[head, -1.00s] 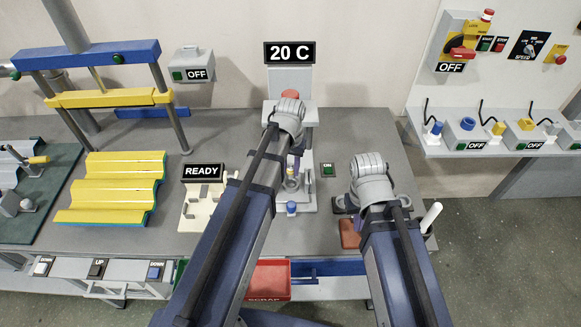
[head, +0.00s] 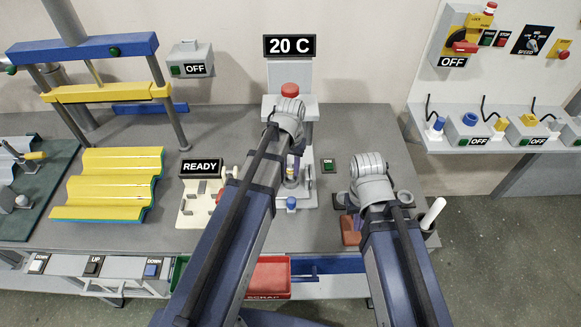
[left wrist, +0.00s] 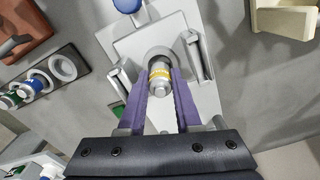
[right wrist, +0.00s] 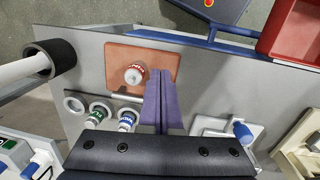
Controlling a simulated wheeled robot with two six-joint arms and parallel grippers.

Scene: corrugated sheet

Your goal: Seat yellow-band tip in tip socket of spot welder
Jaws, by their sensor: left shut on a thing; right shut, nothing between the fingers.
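The yellow-band tip (left wrist: 159,76) is a small metal cylinder with a yellow ring. My left gripper (left wrist: 160,82) is shut on it. It lies in line with a round grey opening on the spot welder (left wrist: 125,48); I cannot tell how far it is in. In the head view the spot welder (head: 305,110) stands at the back middle, with my left gripper (head: 296,160) in front of it.
Green-band (right wrist: 98,114) and blue-band (right wrist: 127,121) tips stand in a rack beside an empty ring. A white cylinder with a black collar (right wrist: 52,58) is close by. A READY fixture (head: 195,210) and yellow corrugated sheet (head: 110,185) lie to the left. A red scrap bin (head: 270,275) is in front.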

